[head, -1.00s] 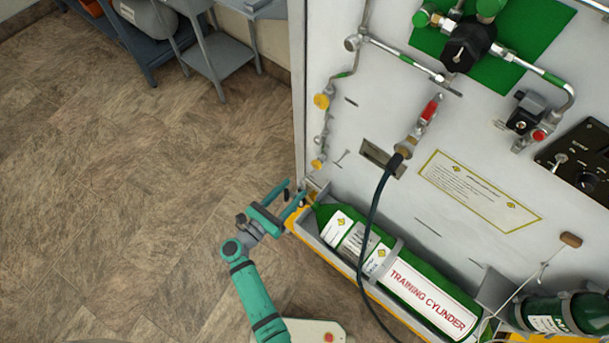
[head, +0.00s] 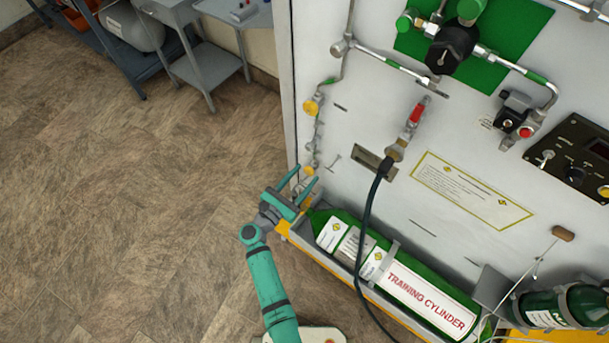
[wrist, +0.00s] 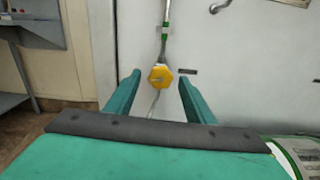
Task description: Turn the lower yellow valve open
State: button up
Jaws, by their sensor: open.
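The lower yellow valve (head: 309,171) is a small yellow knob low on the left edge of the white panel. The upper yellow valve (head: 311,106) sits above it on the same thin pipe. My green gripper (head: 303,181) is open, just below and left of the lower valve, with its fingers pointing toward the panel. In the wrist view, one yellow knob (wrist: 160,77) shows between and beyond the open fingertips (wrist: 159,75); I cannot tell for sure which valve it is. No contact is visible.
A green training cylinder (head: 427,297) lies in a tray at the panel's foot, right of my gripper. A black hose (head: 368,222) hangs in front of the panel. Grey tables (head: 205,60) stand at the back left. The floor (head: 130,210) at left is clear.

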jog(key=shift+w+d, duration=0.3)
jog(key=shift+w, duration=0.1)
jog(key=c, duration=1.1)
jog(key=shift+o, duration=0.2)
jog(key=shift+n, duration=3)
jog(key=o, duration=1.1)
jog(key=shift+c, duration=0.2)
